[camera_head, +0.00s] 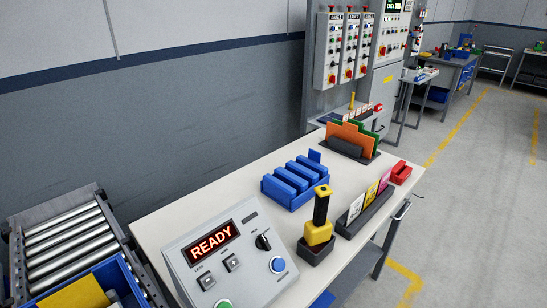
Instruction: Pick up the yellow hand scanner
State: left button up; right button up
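The yellow hand scanner (318,232) stands upright in a dark cradle (316,252) near the right edge of the white workbench (178,216). Its base is yellow, its grip is black and its top is yellow. Neither of my grippers shows in the head view, and nothing touches the scanner.
A grey control box (245,284) reading READY stands left of the scanner. Blue bins (290,182) lie behind it. A dark rack of coloured cards (368,208) stands close on its right. A roller conveyor (68,245) is at the left. Floor at the right is open.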

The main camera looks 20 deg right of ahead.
aim_at(319, 230)
jog(key=i+l, duration=0.1)
jog(key=l, duration=0.75)
jog(key=i+l+u, duration=0.15)
jog(key=l, duration=0.75)
